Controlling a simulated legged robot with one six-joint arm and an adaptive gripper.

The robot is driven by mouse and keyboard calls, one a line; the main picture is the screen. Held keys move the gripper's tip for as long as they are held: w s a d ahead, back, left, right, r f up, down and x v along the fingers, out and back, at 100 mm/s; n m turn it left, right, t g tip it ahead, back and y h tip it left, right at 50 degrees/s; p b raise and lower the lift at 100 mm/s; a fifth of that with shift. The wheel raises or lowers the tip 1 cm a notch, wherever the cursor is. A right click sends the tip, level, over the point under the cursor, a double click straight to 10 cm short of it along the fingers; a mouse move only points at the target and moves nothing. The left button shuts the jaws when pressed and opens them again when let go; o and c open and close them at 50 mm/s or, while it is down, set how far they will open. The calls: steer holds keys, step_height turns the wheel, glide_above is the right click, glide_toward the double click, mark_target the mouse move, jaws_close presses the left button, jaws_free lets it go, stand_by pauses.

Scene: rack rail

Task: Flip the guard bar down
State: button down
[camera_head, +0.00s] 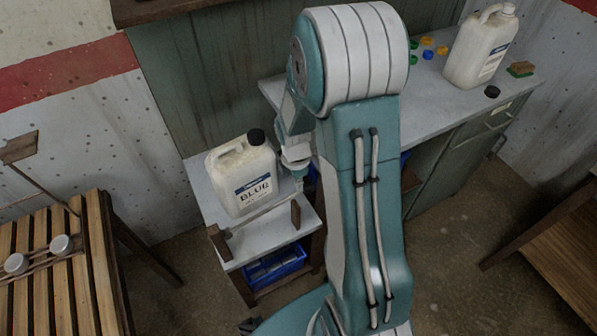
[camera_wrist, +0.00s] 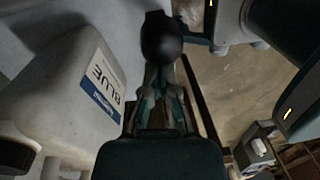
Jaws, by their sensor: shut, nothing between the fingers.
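A white jug (camera_head: 241,176) labelled BLUE, with a black cap, stands upright on a small grey side table. A thin pale guard bar (camera_head: 262,214) runs low across the jug's front, between two brown end posts. My gripper (camera_head: 299,178) is beside the jug's right side, near the right post, partly hidden by my arm. In the wrist view my gripper (camera_wrist: 160,78) is shut, with nothing seen between its fingers. The jug (camera_wrist: 62,95) is at left there. A dark rounded shape lies at the fingertips; I cannot tell what it is, nor whether anything touches the bar.
The side table (camera_head: 206,183) has a blue bin (camera_head: 276,266) beneath it. A larger grey bench at right holds another white jug (camera_head: 481,47), coloured caps and a brush (camera_head: 521,69). A slatted wooden rack (camera_head: 60,275) stands at left. My arm hides the middle.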

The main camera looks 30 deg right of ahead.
steer(key=f, duration=0.1)
steer(key=d+f, duration=0.1)
steer(key=f, duration=0.1)
steer(key=shift+w+d+f, duration=0.1)
steer(key=shift+f, duration=0.15)
steer(key=shift+d+f, duration=0.1)
steer(key=shift+f, duration=0.2)
steer(key=shift+s+d+f, duration=0.25)
steer(key=shift+d, duration=0.4)
steer(key=shift+a+r, duration=0.1)
steer(key=shift+a, duration=0.15)
step_height(320, 180, up, 13)
steer(key=w, duration=0.1)
steer(key=shift+w+d, duration=0.15)
steer(key=shift+w, duration=0.25)
steer(key=shift+r, duration=0.2)
